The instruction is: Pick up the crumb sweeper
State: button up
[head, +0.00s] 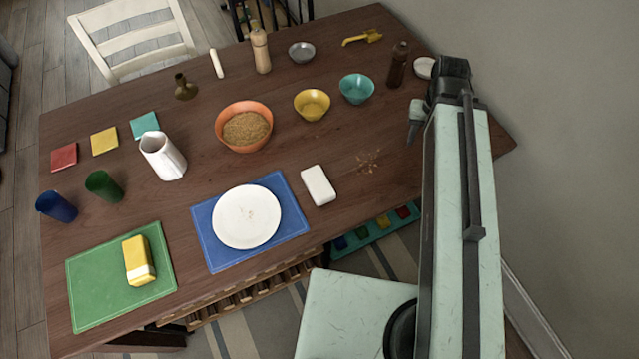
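A white, rounded, oblong block (318,185) lies on the wooden table just right of the blue placemat. It looks like the crumb sweeper, though no label or bristles show. A scatter of brown crumbs (369,160) lies to its upper right. My gripper (414,122) is at the far end of my arm, over the right part of the table, up and to the right of the white block and apart from it. Only a small grey part of it shows beside the arm, so its fingers cannot be made out. Nothing is seen held in it.
A white plate (246,216) sits on the blue placemat (294,226). A yellow-and-white block (138,262) lies on a green placemat (90,292). Bowls (312,105), a white pitcher (162,156), cups and bottles stand behind. A wall (560,150) borders the right side.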

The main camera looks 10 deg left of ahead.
aim_at(318, 186)
jog(key=k, duration=1.95)
jog(key=u, duration=1.9)
jog(key=i, duration=1)
jog(key=z, duration=0.05)
